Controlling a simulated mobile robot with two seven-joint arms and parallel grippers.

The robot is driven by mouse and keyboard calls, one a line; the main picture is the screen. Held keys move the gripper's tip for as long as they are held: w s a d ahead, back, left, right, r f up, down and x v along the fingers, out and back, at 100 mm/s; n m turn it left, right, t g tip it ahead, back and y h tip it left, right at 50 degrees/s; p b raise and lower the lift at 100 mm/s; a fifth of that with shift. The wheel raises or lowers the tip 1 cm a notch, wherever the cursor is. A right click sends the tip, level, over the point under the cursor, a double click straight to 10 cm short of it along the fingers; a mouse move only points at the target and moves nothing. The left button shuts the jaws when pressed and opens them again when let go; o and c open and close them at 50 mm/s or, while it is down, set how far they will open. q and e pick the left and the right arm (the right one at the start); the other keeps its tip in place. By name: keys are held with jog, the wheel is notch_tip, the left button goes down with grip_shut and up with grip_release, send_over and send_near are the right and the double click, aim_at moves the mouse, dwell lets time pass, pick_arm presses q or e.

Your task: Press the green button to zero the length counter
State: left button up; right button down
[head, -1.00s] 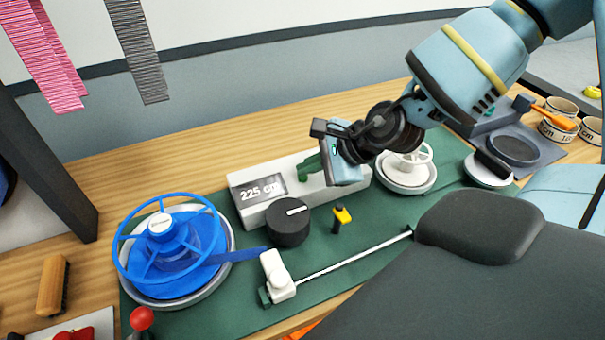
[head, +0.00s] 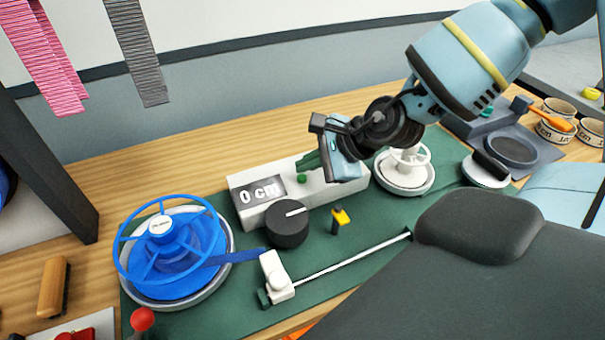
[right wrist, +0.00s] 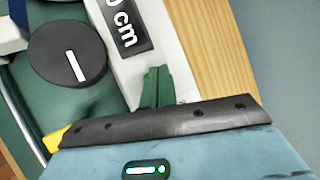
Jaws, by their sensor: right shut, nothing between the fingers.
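The length counter (head: 270,203) is a white box with a dark display (head: 261,191) reading "0 cm" in the head view. Its green button (head: 302,178) shows on the top, to the right of the display. My right gripper (head: 307,163) has green fingers, shut and empty, just above the button and apart from it. In the right wrist view, the shut fingers (right wrist: 155,86) lie over the white box, and the button cannot be made out. The display (right wrist: 126,22) is partly cut off there. My left gripper is not in view.
A black knob (head: 287,226) stands in front of the counter. A blue strap reel (head: 172,250) is at the left, a white reel (head: 404,172) at the right. A yellow-topped peg (head: 340,219) and a white clamp with a rod (head: 277,276) are on the green mat (head: 215,306).

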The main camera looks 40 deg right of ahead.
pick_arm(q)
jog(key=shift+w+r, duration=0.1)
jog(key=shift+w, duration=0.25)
pick_arm(e)
jog(key=shift+r, duration=0.2)
